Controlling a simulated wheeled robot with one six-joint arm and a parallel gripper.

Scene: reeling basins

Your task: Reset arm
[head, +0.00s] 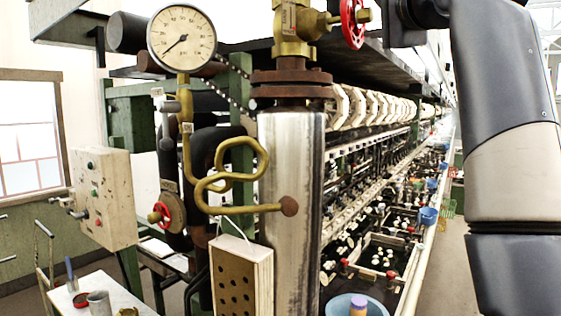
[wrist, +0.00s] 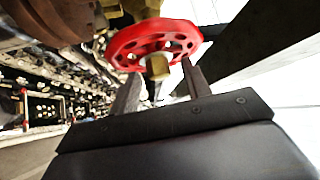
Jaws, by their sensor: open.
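My gripper (wrist: 161,70) is open, its two dark fingers apart in the wrist view. A red handwheel (wrist: 125,42) with a brass hub lies just beyond the fingertips, and the hub's end shows between them. I cannot tell whether the fingers touch the wheel. In the head view the same red handwheel (head: 348,22) sits on a brass valve (head: 291,32) at the top of a steel pipe. My arm comes down the right side of the head view, and its dark wrist end is near the top edge, right of the wheel. The fingers are not clear there.
A pressure gauge (head: 182,38) and a curled brass pipe (head: 232,180) stand left of the steel pipe (head: 291,240). A control box (head: 104,198) is further left. A long row of reeling basins (head: 375,258) runs back. The aisle floor (head: 445,275) looks clear.

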